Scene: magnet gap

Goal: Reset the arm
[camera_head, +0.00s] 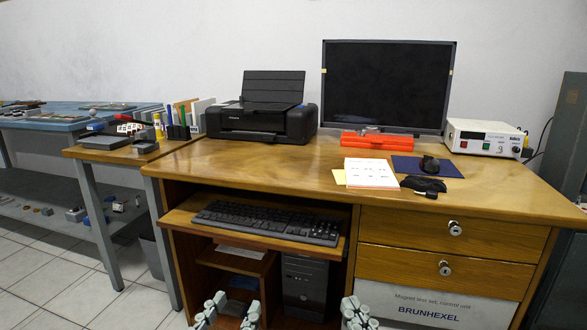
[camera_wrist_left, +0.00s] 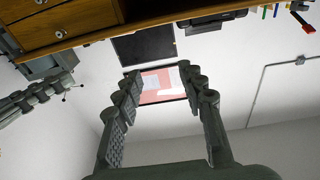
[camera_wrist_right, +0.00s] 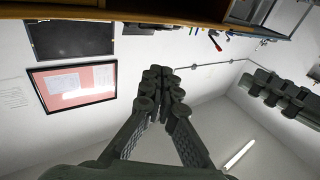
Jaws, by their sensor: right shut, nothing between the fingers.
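My left gripper (camera_head: 231,312) is at the bottom edge of the head view, in front of the desk and below its top. In the left wrist view its fingers (camera_wrist_left: 160,82) stand apart with nothing between them. My right gripper (camera_head: 356,314) is at the bottom edge too, further right, in front of the drawers. In the right wrist view its fingertips (camera_wrist_right: 160,82) meet and hold nothing. Both grippers are clear of the desk. The arms behind them are mostly out of the head view.
The wooden desk (camera_head: 290,165) carries a printer (camera_head: 262,118), a monitor (camera_head: 386,85), a red object (camera_head: 375,141), papers (camera_head: 370,173), a dark mouse (camera_head: 430,163) and a white control unit (camera_head: 484,137). A keyboard (camera_head: 265,222) lies on the pull-out shelf. Tiled floor (camera_head: 50,270) is open at the left.

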